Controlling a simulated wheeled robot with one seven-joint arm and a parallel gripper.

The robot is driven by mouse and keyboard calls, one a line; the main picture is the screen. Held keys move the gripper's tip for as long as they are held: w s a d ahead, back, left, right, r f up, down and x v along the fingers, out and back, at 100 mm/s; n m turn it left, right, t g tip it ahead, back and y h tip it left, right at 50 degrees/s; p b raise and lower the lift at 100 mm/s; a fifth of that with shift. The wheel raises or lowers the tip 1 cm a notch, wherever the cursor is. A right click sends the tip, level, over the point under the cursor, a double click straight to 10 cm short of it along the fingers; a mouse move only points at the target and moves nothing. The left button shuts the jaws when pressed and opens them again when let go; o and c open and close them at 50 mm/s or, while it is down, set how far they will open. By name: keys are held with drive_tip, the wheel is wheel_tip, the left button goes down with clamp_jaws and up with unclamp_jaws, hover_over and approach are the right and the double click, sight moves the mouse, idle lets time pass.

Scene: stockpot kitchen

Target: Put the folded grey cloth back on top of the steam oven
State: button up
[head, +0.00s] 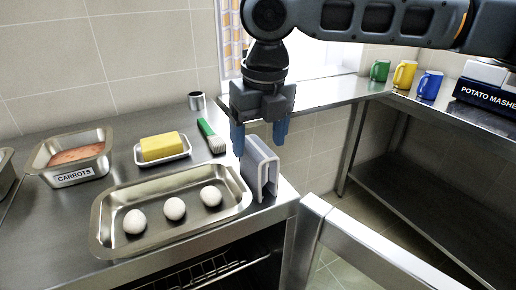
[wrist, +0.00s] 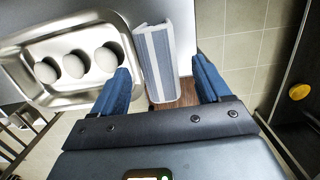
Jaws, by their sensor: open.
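The folded grey cloth (head: 261,170) stands on edge, upright like a narrow arch, near the right end of the steel top (head: 160,258). In the wrist view the striped grey cloth (wrist: 157,58) lies between my finger tips. My gripper (head: 260,140) is open and points down, just above the cloth, with one blue finger on each side. I see no clear grip on it. The steam oven seems to be the unit under this top, with its rack (head: 215,272) showing and its door (head: 375,250) open. Its label is not visible.
A steel tray (head: 100,228) with three eggs sits left of the cloth. Behind are a green brush (head: 208,135), a yellow block on a dish (head: 163,147), a cup (head: 196,101) and a carrots pan (head: 68,178). Mugs (head: 405,75) stand on the far right counter.

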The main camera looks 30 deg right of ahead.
wheel_tip(320, 180, up, 8)
drive_tip(key=s, duration=0.1)
drive_tip(key=shift+r, duration=0.25)
drive_tip(key=shift+s, duration=0.1)
idle(0.3)
